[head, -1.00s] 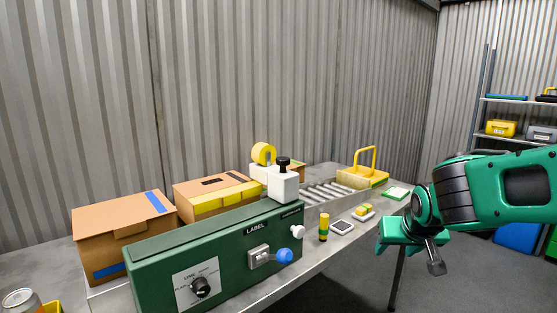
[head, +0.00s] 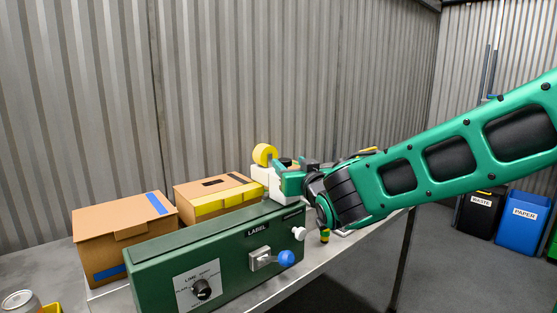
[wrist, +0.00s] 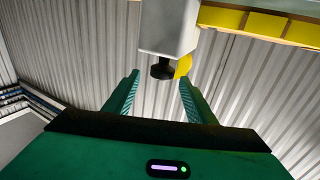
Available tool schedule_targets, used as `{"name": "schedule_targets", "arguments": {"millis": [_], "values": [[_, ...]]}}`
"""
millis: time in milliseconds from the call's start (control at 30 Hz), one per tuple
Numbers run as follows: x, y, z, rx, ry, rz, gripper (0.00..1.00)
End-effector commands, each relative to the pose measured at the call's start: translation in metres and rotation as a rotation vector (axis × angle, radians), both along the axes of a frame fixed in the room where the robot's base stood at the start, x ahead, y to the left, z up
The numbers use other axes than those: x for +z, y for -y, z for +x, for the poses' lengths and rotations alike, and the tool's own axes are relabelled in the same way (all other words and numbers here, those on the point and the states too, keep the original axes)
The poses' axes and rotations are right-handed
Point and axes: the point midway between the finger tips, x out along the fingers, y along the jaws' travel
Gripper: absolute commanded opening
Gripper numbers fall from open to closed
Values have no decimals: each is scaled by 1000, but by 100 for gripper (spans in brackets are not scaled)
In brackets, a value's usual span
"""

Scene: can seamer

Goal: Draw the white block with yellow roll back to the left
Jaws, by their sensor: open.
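The black knob (head: 285,162) on top shows just above the gripper. My gripper (head: 290,180) is at the block's right side in the head view. In the wrist view the gripper (wrist: 158,92) is open, and the white block (wrist: 168,28) with its black knob (wrist: 162,69) lies beyond and between the two fingertips. The yellow roll (wrist: 183,66) shows behind the knob. I cannot tell whether the fingers touch the block.
The green housing (head: 225,252) carries a blue knob (head: 287,257), a white knob (head: 299,233) and a dial (head: 202,288). Two cardboard boxes (head: 125,228) (head: 218,192) stand behind it. My arm hides much of the table's right part.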

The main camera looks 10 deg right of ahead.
Motion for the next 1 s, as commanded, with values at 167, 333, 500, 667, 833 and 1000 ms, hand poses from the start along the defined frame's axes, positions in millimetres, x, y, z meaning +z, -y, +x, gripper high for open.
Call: {"name": "schedule_targets", "arguments": {"millis": [167, 333, 500, 667, 833, 1000], "values": [[-1, -6, 33, 3, -1, -2, 51], [-1, -10, 59, 4, -1, -3, 51], [-1, -12, 76, 5, -2, -2, 51], [0, -12, 83, 5, -1, -1, 51], [0, -12, 84, 5, -2, -1, 51], [0, -13, 83, 6, -2, -1, 34]]}}
